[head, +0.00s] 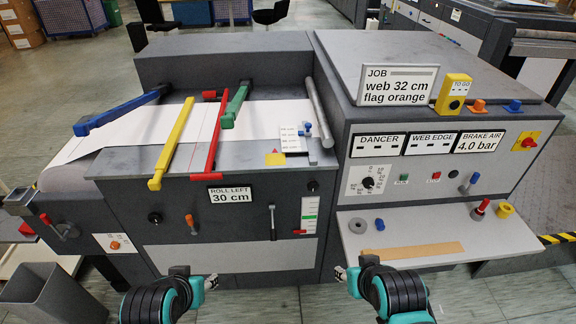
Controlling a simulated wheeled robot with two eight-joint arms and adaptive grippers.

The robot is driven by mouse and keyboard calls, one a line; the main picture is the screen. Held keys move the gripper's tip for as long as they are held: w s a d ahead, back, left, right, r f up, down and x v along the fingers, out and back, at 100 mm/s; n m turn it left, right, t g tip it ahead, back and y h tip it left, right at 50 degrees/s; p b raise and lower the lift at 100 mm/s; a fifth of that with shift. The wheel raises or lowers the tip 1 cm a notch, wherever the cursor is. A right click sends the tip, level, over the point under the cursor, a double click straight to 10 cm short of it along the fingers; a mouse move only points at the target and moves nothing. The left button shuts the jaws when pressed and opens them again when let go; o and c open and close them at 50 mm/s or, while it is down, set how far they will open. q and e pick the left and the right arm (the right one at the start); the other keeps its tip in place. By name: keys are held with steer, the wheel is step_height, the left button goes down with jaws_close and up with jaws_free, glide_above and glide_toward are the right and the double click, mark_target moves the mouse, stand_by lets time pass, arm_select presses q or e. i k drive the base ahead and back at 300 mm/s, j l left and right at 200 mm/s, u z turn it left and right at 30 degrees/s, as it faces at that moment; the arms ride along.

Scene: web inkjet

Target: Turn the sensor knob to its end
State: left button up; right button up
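No label in view reads "sensor", so I cannot tell which control is the sensor knob. A black knob (313,185) sits at the right end of the grey front panel, above a green-marked scale (309,213). Another black knob (155,217) is at the panel's left. A black dial knob (369,183) sits on a white marked plate on the right-hand console. An orange knob (115,244) is on a plate at lower left. My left gripper (211,282) and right gripper (341,274) are low in front of the machine, apart from every knob. Their finger gaps are too small to read.
Blue (118,112), yellow (174,142), red (210,135) and green (235,106) bars cross the white web (140,128). A shelf (435,232) with small parts juts out at right. A grey bin (50,298) stands at lower left.

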mark_target(312, 186)
steer(key=j+z, duration=0.1)
steer(key=z, duration=0.3)
steer(key=k+z, duration=0.1)
steer(key=z, duration=0.3)
steer(key=k+j+z, duration=0.1)
steer(key=z, duration=0.3)
steer(key=k+z, duration=0.1)
steer(key=z, duration=0.3)
steer(key=k, duration=0.2)
steer(key=j+z, duration=0.05)
